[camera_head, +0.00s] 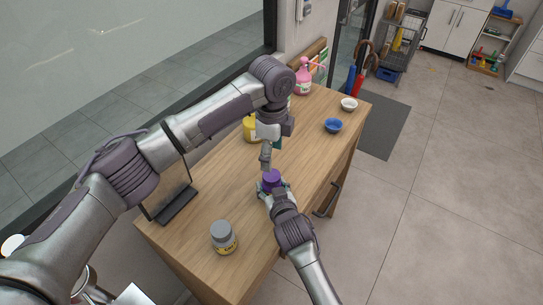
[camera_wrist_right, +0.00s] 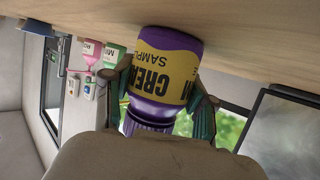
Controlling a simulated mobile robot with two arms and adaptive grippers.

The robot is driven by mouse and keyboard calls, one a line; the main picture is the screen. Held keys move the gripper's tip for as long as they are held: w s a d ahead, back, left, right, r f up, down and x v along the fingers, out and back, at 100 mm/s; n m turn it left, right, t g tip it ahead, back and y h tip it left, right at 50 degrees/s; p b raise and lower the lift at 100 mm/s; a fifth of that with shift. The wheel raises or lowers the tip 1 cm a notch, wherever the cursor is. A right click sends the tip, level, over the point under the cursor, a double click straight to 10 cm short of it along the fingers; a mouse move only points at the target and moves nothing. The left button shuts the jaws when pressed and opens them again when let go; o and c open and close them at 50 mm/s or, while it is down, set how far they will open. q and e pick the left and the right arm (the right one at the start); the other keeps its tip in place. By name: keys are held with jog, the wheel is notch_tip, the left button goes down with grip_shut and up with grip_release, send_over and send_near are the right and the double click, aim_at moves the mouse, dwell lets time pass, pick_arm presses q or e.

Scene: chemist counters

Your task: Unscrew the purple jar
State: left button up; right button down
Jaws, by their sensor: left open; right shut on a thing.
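The purple jar (camera_head: 272,178) stands on the wooden counter (camera_head: 205,200) in the head view. In the right wrist view the jar (camera_wrist_right: 170,62) appears inverted, with a yellow label and a ribbed purple lid. My right gripper (camera_head: 272,187) is shut around the jar's body, one finger on each side. Its fingers also flank the jar in the right wrist view. My left gripper (camera_head: 265,164) points down just above the jar's lid and is open. Whether its fingers touch the lid cannot be told.
A grey-lidded jar (camera_head: 224,238) stands near the counter's near end. A dark framed panel (camera_head: 177,207) stands at the left edge. A yellow container (camera_head: 249,128) is partly hidden behind my left arm. A blue bowl (camera_head: 333,126), white bowl (camera_head: 349,105) and pink bottle (camera_head: 303,83) stand farther back.

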aim_at(272, 175)
pick_arm(q)
jog(key=m, duration=0.8)
jog(key=shift+m, duration=0.3)
jog(key=m, duration=0.3)
jog(key=shift+m, duration=0.4)
jog(key=m, duration=0.3)
jog(key=shift+f+m, duration=0.1)
jog(key=shift+m, duration=0.3)
jog(key=shift+f, duration=3.95)
